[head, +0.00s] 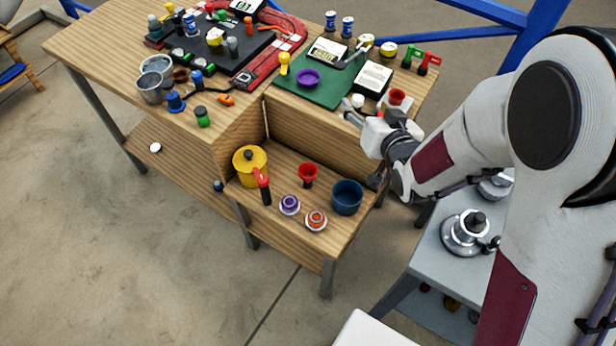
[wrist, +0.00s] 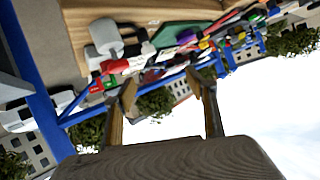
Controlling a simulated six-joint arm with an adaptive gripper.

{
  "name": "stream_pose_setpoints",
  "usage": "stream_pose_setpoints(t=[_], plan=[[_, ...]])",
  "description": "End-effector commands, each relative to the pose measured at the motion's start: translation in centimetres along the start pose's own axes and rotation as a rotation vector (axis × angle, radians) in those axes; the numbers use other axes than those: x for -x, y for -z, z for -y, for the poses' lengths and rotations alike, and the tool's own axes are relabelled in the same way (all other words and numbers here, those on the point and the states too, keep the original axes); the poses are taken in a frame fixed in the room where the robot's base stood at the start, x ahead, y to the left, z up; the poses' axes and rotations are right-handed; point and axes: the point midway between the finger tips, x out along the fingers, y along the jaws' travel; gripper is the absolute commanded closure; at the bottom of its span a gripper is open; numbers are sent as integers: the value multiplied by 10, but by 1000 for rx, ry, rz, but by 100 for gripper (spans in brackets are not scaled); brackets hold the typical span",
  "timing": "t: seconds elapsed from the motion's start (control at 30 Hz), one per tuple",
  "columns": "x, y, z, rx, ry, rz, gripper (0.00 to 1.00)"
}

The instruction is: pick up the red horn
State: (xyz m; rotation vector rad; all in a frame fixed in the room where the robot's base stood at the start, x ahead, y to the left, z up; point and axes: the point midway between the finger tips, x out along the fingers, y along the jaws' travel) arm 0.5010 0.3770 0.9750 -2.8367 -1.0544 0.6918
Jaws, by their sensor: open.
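Two small red flared pieces look like horns, and I cannot tell which is the task's. One red horn-like piece (head: 307,173) stands on the lower wooden shelf, between a yellow pot and a blue bowl. The other red flared piece (head: 397,97) is on the upper table near its right edge, just above my wrist. My gripper (head: 362,128) is beside the right end of the table, apart from both pieces. In the wrist view my gripper (wrist: 164,92) has its fingers spread with nothing between them. A red item (wrist: 115,66) shows beyond them, too blurred to name.
The yellow pot (head: 246,170), blue bowl (head: 347,197), a red-topped black item (head: 263,187) and two small ringed pieces stand on the shelf. A green mat (head: 320,88) and many small items crowd the upper table (head: 110,38). Blue frame bars (head: 490,12) run behind.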

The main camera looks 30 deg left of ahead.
Motion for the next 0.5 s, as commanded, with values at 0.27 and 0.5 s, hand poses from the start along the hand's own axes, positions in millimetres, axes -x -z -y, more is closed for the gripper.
stream_pose_setpoints(t=[0.27,0.5], plan=[[-24,-52,33,12,46,-5,43],[-37,-105,54,44,52,-1,43]])
